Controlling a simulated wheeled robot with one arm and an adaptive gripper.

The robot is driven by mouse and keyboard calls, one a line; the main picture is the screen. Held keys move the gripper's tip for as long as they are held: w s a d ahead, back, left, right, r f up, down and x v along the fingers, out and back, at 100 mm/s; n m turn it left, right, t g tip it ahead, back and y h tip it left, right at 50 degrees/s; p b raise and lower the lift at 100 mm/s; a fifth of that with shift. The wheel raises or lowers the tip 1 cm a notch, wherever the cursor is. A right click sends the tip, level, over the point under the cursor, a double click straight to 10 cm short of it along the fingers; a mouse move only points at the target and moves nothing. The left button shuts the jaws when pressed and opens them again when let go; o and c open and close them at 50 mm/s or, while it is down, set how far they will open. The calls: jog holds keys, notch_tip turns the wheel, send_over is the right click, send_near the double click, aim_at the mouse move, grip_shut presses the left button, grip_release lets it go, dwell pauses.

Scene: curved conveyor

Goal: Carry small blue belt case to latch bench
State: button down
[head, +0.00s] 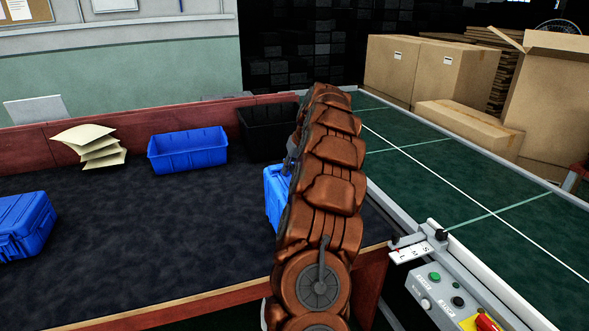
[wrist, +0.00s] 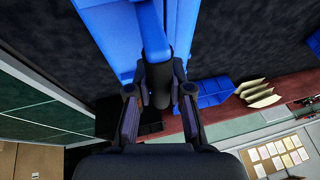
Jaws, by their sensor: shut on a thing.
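A blue case (head: 276,198) is partly hidden behind my brown arm in the head view, over the right part of the dark-topped bench (head: 150,250). In the wrist view the blue case (wrist: 105,30) fills the top, and its handle (wrist: 153,35) runs down between the fingers of my gripper (wrist: 159,85). My gripper is shut on that handle. My gripper is hidden behind the arm in the head view. I cannot tell whether the case is touching the bench top. Another blue case (head: 22,226) lies at the bench's left edge. No latch bench label shows.
An open blue bin (head: 188,151), a black bin (head: 266,133) and stacked padded envelopes (head: 92,146) stand along the bench's back. A green-topped surface (head: 470,190) with white lines is at the right, with cardboard boxes (head: 440,72) behind. A control box (head: 440,292) is at front right.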

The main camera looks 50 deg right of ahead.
jog(key=shift+w+d+p, duration=0.3)
jog(key=shift+w+d, duration=0.05)
jog(key=shift+w, duration=0.35)
jog(key=shift+w+d+p, duration=0.25)
jog(key=shift+w+d, duration=0.05)
jog(key=shift+w, duration=0.45)
jog(key=shift+w+d+p, duration=0.3)
jog(key=shift+w+d, duration=0.05)
jog(key=shift+w, duration=0.35)
jog(key=shift+f, duration=0.15)
jog(key=shift+f+p, duration=0.85)
jog(key=shift+f, duration=0.95)
jog(key=c, duration=1.1)
grip_release()
jog(key=shift+o, duration=0.2)
jog(key=b+v, duration=0.4)
jog(key=v, duration=0.8)
jog(key=shift+a, duration=0.1)
